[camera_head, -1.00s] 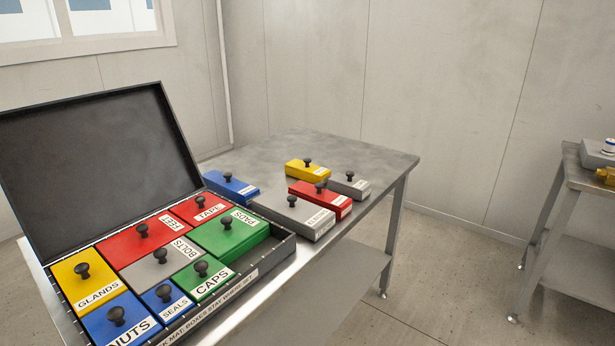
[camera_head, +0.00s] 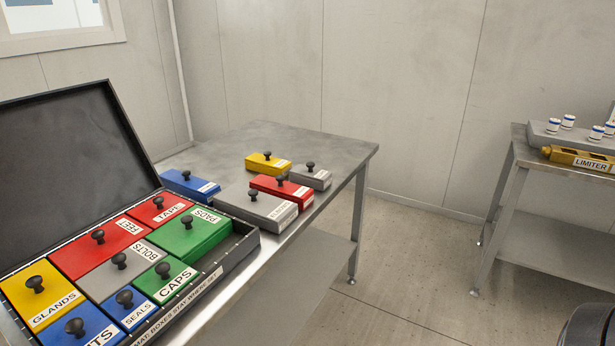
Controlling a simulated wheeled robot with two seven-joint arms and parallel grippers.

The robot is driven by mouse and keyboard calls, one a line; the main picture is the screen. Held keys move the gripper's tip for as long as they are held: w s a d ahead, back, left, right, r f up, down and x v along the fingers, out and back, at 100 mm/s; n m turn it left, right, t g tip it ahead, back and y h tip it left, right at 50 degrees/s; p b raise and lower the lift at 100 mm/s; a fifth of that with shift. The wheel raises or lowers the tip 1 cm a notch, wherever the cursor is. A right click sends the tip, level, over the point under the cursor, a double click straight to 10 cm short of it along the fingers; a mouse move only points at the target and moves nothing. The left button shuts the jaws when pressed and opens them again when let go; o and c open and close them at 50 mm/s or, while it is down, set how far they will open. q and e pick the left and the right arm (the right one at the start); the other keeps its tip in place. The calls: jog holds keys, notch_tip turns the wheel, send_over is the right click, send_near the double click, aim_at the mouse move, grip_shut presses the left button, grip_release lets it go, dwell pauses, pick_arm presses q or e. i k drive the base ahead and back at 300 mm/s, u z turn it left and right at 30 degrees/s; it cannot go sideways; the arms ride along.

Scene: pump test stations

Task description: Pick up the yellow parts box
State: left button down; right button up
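Two yellow boxes with black knobs are in the head view. One yellow box (camera_head: 257,166) lies on the metal table behind the case, beside a red box and a grey box; its label is too small to read. The other yellow box, labelled GLANDS (camera_head: 30,311), sits in the left front of the open black case (camera_head: 250,243). Neither of my grippers shows clearly in this view.
The case also holds red, grey, green and blue boxes. Blue (camera_head: 184,184), large grey (camera_head: 240,204), red (camera_head: 272,186) and small grey (camera_head: 318,178) boxes lie on the table. A second table (camera_head: 530,165) at right bears a yellow LIMITER part (camera_head: 567,158). Floor between the tables is clear.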

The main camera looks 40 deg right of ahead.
aim_at(252, 163)
jog(key=z, duration=2.2)
jog(key=i, duration=2.15)
jog(key=u, duration=3.6)
